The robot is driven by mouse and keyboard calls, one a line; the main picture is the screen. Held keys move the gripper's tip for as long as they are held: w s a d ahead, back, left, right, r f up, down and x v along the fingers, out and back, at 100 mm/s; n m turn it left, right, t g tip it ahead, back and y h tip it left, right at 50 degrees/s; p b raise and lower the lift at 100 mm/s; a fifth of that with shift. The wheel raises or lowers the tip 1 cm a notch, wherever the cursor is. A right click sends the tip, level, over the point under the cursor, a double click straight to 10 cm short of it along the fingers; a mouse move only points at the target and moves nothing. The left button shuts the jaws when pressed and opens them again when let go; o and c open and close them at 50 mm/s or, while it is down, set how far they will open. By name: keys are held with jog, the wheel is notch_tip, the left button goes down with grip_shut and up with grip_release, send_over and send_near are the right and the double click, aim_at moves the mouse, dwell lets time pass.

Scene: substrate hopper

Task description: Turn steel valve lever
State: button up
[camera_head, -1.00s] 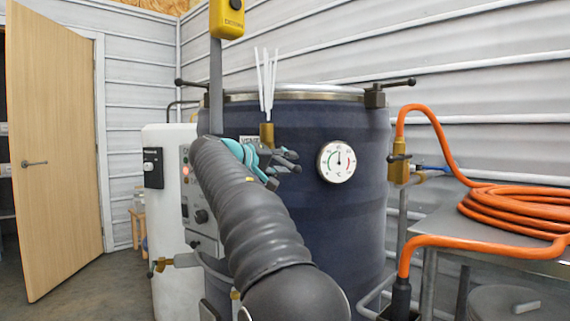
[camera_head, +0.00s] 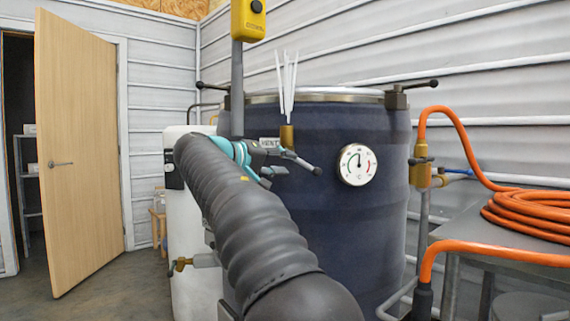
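A thin steel lever (camera_head: 303,163) with a dark tip slants down to the right in front of the dark blue vessel (camera_head: 325,215). It lies below a brass vent fitting (camera_head: 287,138) and beside a label reading VENT. My gripper (camera_head: 282,162), teal and dark grey, is at the lever's left end. Its two fingers stand apart, one above the other, so it looks open. The lever's near end is partly hidden by the upper finger, and I cannot tell whether they touch. My dark ribbed arm hides the lower left of the vessel.
A round dial (camera_head: 356,164) is right of the lever. An orange hose (camera_head: 455,145) runs from a brass valve (camera_head: 421,174) to a table. An open door (camera_head: 82,150) stands left, with clear floor beside it.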

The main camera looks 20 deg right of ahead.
jog(key=shift+d, duration=0.15)
jog(key=c, duration=0.4)
jog(key=shift+s+d+f, duration=0.1)
jog(key=shift+s+d, duration=0.05)
jog(key=shift+d, duration=0.15)
grip_shut()
jog(key=s+d+m+y, duration=0.1)
jog(key=s+d+y, duration=0.1)
jog(key=d, duration=0.1)
jog(key=d+m+y, duration=0.1)
jog(key=d+y, duration=0.1)
jog(key=shift+s+f+m, duration=0.3)
jog(key=shift+s, duration=0.1)
jog(key=s+r+m+t+y, duration=0.6)
jog(key=s+r+y, duration=0.15)
jog(key=r, duration=0.35)
send_over(310, 166)
jog(key=s, duration=0.3)
notch_tip(310, 166, down, 5)
jog(key=shift+w+a+f+b, duration=0.15)
jog(key=shift+w+f+b, duration=0.1)
jog(key=shift+f, duration=0.35)
jog(key=shift+w+a+f+b, duration=0.1)
jog(key=shift+w+a+f, duration=0.15)
jog(key=shift+f, duration=0.3)
jog(key=shift+w+a+f+b, duration=0.1)
jog(key=shift+w+f+b, duration=0.15)
jog(key=shift+f, duration=0.35)
